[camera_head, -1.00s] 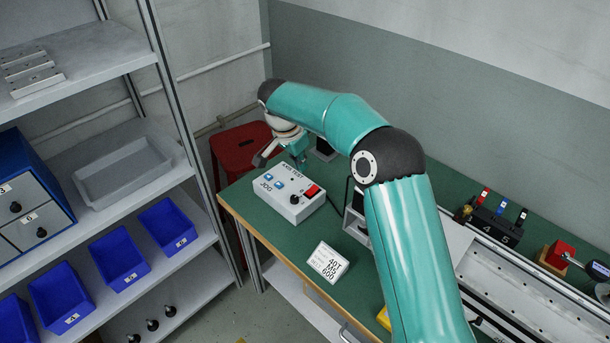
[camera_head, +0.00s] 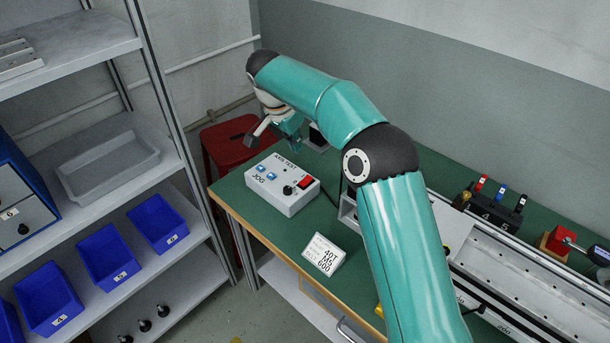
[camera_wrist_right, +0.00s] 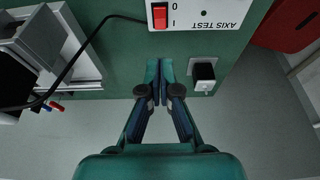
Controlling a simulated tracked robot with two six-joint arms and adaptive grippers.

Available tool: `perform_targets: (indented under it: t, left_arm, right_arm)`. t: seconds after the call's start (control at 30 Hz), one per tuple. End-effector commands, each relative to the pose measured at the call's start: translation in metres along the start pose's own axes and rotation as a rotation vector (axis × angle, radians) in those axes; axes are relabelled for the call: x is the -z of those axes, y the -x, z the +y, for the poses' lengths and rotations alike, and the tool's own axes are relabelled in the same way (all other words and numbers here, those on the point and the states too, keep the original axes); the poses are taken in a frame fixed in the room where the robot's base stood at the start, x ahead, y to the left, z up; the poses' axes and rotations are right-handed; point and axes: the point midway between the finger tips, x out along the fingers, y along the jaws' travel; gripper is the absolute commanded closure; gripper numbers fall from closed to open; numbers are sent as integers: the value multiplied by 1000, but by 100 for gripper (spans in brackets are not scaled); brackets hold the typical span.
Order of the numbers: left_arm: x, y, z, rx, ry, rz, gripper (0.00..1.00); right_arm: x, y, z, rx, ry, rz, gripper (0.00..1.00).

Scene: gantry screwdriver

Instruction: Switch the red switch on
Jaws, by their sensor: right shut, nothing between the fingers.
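The red switch (camera_head: 306,182) is a small rocker at the right end of the grey-white control box (camera_head: 270,199) on the green bench. In the right wrist view the red switch (camera_wrist_right: 160,16) sits beside its "0" and "I" marks, at the top edge; I cannot tell which side is pressed in. My right gripper (camera_head: 297,147) is behind the box, above the bench, apart from the switch. In the right wrist view my right gripper (camera_wrist_right: 159,66) is shut and empty, its fingertips short of the box. My left gripper is not in view.
A black-and-white socket (camera_wrist_right: 203,76) is right of my fingertips in the wrist view. A black cable (camera_wrist_right: 82,48) runs to the left. A white label card (camera_head: 324,255) stands on the bench in front. A red stool (camera_head: 228,142) is behind the bench corner.

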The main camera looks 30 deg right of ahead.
Motion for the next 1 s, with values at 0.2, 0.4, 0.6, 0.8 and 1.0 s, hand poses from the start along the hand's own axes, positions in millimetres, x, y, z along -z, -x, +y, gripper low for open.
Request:
perform_targets:
  t: [0.2, 0.4, 0.6, 0.8, 1.0]
  left_arm:
    - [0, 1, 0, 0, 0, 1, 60]
    - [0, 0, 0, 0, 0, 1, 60]
    - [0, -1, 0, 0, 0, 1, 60]
    - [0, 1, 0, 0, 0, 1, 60]
    - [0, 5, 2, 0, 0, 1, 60]
  right_arm:
    - [1, 2, 0, 0, 1, 1, 100]
    - [0, -3, 0, -1, 1, 0, 100]
    - [0, -27, 1, -4, 2, -1, 100]
    - [0, -65, 1, -4, 2, -1, 100]
    - [0, -105, 1, -4, 2, -2, 100]
